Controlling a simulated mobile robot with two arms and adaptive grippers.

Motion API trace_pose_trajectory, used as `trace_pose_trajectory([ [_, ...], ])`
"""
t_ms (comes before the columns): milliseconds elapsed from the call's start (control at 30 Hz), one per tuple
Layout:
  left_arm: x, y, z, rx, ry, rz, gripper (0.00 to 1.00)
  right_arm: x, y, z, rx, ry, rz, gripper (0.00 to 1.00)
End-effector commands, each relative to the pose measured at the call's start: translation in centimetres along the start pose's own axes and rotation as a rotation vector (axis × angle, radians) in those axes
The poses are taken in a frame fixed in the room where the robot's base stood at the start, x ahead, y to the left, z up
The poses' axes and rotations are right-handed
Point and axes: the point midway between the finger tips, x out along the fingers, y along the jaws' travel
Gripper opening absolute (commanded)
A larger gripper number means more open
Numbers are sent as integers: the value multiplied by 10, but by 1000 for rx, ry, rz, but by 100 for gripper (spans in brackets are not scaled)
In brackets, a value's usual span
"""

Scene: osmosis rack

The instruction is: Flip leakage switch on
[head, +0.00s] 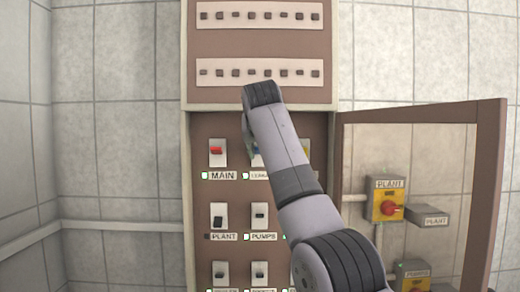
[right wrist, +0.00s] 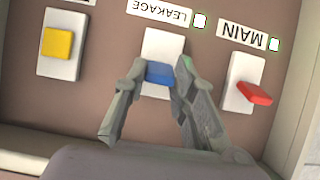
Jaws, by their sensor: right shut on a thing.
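A small lamp (right wrist: 200,20) by the label looks white with a green edge. My left gripper is not in view.
The red MAIN switch (right wrist: 254,93) and a yellow switch (right wrist: 58,43) flank the blue one closely. PLANT (head: 218,216) and PUMPS (head: 260,215) switches sit lower. An open framed door (head: 487,190) stands at the right, with a yellow-and-red PLANT switch (head: 388,207) behind it.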

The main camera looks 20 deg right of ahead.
Motion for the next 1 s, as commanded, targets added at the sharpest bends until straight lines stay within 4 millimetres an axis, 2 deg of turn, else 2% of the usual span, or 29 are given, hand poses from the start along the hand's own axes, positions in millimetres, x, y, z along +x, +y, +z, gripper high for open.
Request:
trace_pose_trajectory([
  [333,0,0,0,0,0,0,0,-2,0,-2,2,5,-1,0],
  [367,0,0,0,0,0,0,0,-2,0,-2,2,5,-1,26],
  [633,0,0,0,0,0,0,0,-1,0,-1,2,3,0,44],
  [1000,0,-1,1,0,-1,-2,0,-3,0,-1,1,2,0,45],
])
